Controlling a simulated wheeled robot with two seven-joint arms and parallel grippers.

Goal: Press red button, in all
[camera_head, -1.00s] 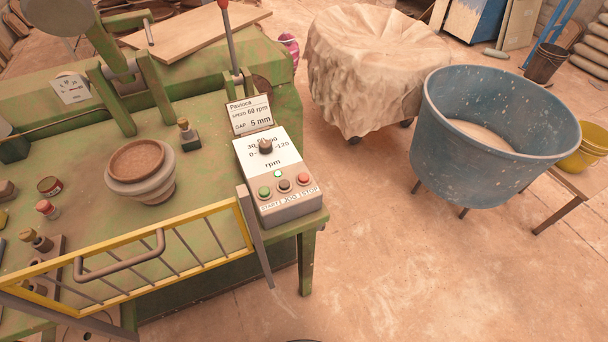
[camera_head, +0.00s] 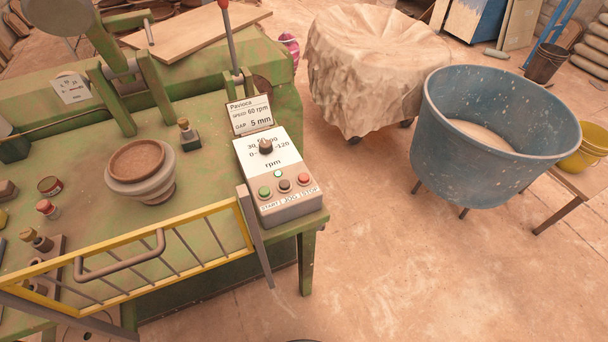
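The control box (camera_head: 287,207) stands at the right front corner of the green press table (camera_head: 220,195). The red button (camera_head: 303,179) is the rightmost of its row, above the STOP label. A dark button (camera_head: 284,185) sits in the middle above JOG, and a green button (camera_head: 264,191) at the left above START. A black speed knob (camera_head: 266,146) sits on the box's white upper face. Neither of my grippers is in view, and nothing covers the buttons.
A yellow-framed guard (camera_head: 200,212) with a handle runs along the table's front, its end post beside the box. A sign (camera_head: 250,116) stands behind the box. A blue tub (camera_head: 492,135) and a cloth-covered round thing (camera_head: 365,65) stand right. Floor between is clear.

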